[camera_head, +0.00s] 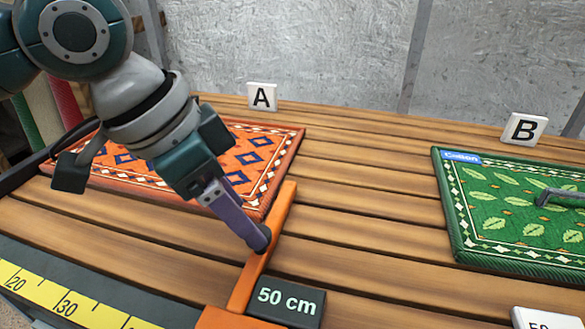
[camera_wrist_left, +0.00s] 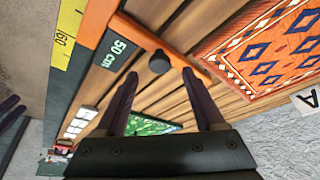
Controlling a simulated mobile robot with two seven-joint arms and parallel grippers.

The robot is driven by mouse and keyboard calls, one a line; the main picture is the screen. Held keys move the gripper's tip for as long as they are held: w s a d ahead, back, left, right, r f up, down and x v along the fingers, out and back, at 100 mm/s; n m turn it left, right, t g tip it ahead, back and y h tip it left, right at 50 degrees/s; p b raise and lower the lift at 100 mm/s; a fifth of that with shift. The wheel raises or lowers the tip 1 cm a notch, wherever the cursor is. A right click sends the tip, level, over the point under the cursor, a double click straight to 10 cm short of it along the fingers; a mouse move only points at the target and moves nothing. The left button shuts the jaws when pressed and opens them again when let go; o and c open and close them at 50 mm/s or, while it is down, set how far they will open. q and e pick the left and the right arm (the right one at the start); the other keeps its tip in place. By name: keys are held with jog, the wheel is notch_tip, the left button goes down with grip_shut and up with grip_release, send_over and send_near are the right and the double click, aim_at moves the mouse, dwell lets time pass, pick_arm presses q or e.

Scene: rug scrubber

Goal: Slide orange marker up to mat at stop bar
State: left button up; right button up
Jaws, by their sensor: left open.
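The orange marker (camera_head: 265,255) is a long flat bar across the slats, with a dark round knob (camera_wrist_left: 158,62) and a "50 cm" plate (camera_head: 286,301). The orange mat (camera_head: 270,160) with blue diamonds lies left of the marker in the head view. The marker's far end is close to the mat's near right corner; I cannot tell if they touch. My left gripper (camera_head: 259,240) is at the knob. In the left wrist view its two fingers (camera_wrist_left: 160,77) are apart, with the knob ahead between their tips.
A green mat (camera_head: 490,215) with a dark handle lies at the right. Signs A (camera_head: 262,96) and B (camera_head: 525,128) stand behind the mats. A yellow scale (camera_head: 75,305) runs along the near edge. Bare slats (camera_head: 365,215) lie between marker and green mat.

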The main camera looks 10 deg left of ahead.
pick_arm(q)
jog(key=shift+x, duration=1.85)
jog(key=shift+c, duration=0.3)
jog(key=c, duration=1)
jog(key=shift+a+r+p, duration=0.25)
jog(key=shift+a+p, duration=0.25)
jog(key=shift+p, duration=0.15)
jog(key=shift+c, duration=0.2)
jog(key=shift+a+f, duration=0.1)
jog(key=shift+f, duration=0.05)
